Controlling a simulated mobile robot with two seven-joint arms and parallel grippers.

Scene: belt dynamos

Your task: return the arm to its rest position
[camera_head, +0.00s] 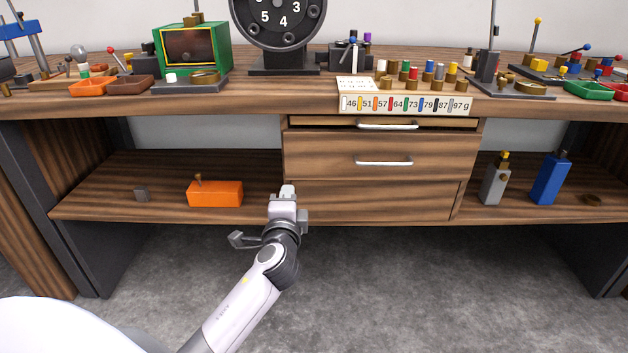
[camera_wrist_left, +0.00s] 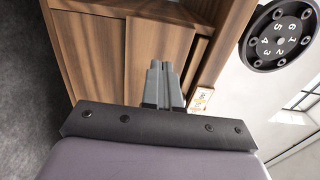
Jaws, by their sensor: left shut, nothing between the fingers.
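My left gripper (camera_head: 287,192) is in front of the left edge of the drawer block in the head view, below the worktop and apart from the handles. Its fingers are shut with nothing between them. The left wrist view shows the closed fingers (camera_wrist_left: 164,84) pointing toward the drawer fronts. My left arm reaches in from the bottom of the head view. My right gripper does not show in either view.
The drawer block has a slightly open top drawer (camera_head: 388,124) and a middle drawer (camera_head: 384,151). An orange box (camera_head: 214,193) stands on the left shelf, a blue bottle (camera_head: 551,178) on the right shelf. The worktop (camera_head: 290,94) is crowded. The floor (camera_head: 400,290) is clear.

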